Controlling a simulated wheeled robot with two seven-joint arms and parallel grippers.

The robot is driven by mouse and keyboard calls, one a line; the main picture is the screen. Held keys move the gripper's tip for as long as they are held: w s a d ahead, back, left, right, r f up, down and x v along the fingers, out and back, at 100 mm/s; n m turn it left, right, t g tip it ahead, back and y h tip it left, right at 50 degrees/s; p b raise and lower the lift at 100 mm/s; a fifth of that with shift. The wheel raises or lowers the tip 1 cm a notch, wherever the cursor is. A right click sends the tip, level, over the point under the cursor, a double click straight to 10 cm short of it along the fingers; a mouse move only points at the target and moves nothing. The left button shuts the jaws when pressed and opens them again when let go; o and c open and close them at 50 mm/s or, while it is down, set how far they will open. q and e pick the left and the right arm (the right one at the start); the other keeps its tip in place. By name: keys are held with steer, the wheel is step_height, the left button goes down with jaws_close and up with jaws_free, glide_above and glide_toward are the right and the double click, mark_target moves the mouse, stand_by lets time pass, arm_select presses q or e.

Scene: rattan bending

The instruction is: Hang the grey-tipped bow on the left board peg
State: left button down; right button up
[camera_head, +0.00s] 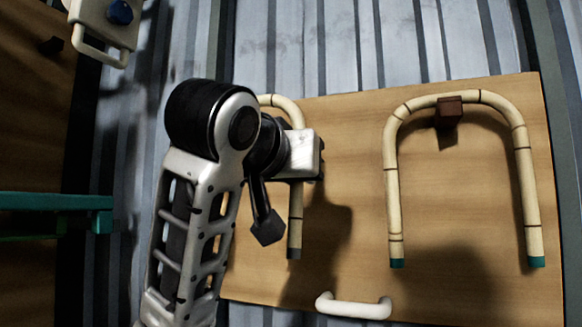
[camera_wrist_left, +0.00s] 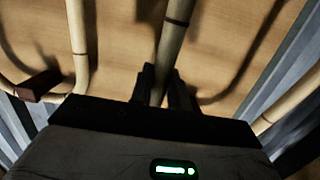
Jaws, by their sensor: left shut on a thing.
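The grey-tipped bow (camera_head: 295,226) is a pale rattan arch in front of the wooden board (camera_head: 350,190). Its top curve and right leg show in the head view; my left arm covers the rest. In the left wrist view, my left gripper (camera_wrist_left: 158,90) is shut on a rattan rod of this bow (camera_wrist_left: 176,30). My right gripper is not in view.
A teal-tipped bow (camera_head: 392,190) hangs on a dark red-brown peg (camera_head: 449,112) at right. A white handle (camera_head: 353,307) sits at the board's lower edge. At left are a teal bar (camera_head: 60,203) and a pale fixture with a blue knob (camera_head: 120,12).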

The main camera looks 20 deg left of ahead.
arm_select(q)
steer(key=shift+w+d+f+p, duration=0.1)
steer(key=shift+w+f+p, duration=0.1)
steer(key=shift+w, duration=0.7)
steer(key=shift+w+a+f+p, duration=0.1)
steer(key=shift+w+f+p, duration=0.1)
steer(key=shift+w, duration=0.65)
steer(key=shift+w+d+f+p, duration=0.1)
steer(key=shift+w+f, duration=0.1)
steer(key=shift+w, duration=0.7)
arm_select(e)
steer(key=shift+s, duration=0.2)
arm_select(q)
steer(key=c, duration=1.3)
jaws_free()
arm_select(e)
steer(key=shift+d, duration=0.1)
arm_select(q)
steer(key=shift+o, duration=0.2)
